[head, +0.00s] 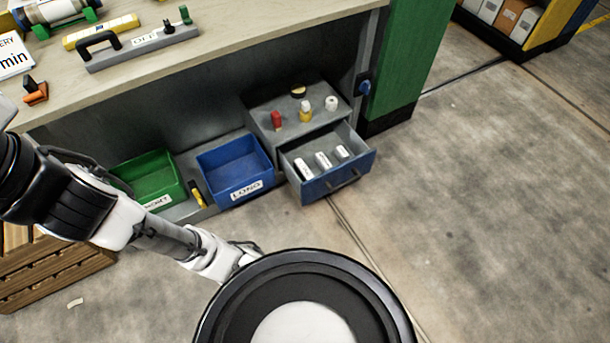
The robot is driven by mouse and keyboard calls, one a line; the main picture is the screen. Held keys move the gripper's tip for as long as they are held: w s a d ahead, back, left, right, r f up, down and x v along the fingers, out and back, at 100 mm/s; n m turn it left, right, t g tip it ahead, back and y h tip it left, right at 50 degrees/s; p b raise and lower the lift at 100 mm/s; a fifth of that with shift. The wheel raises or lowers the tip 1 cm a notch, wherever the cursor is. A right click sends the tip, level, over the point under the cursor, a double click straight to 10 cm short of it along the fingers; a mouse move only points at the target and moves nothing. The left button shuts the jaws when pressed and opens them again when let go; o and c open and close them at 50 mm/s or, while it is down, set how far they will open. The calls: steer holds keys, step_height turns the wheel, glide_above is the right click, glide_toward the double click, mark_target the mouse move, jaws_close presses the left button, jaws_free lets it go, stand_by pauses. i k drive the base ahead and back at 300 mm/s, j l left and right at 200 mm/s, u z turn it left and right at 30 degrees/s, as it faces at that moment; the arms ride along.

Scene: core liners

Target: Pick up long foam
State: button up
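An open blue drawer (357,170) under the bench holds three white cylindrical pieces. The left piece (303,168) looks the longest, the middle piece (323,160) a little shorter, and the right piece (342,152) the shortest. They lie apart, and I cannot tell for sure that they are foam. A blue bin (235,170) labelled LONG stands left of the drawer, with a green bin (152,178) further left; its label is partly covered. Both look empty. My arm comes in from the left below the bins, and its end is hidden behind a round black part of my body.
Red, yellow and white small items stand on the grey cabinet top (270,104) above the drawer. The wooden bench top (210,40) overhangs the bins. Floor at right is clear.

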mark_target(302, 170)
steer(key=i+l+z, duration=0.1)
steer(key=i, duration=1.05)
steer(key=i+j, duration=0.4)
steer(key=i+z, duration=0.05)
steer(key=i, duration=0.05)
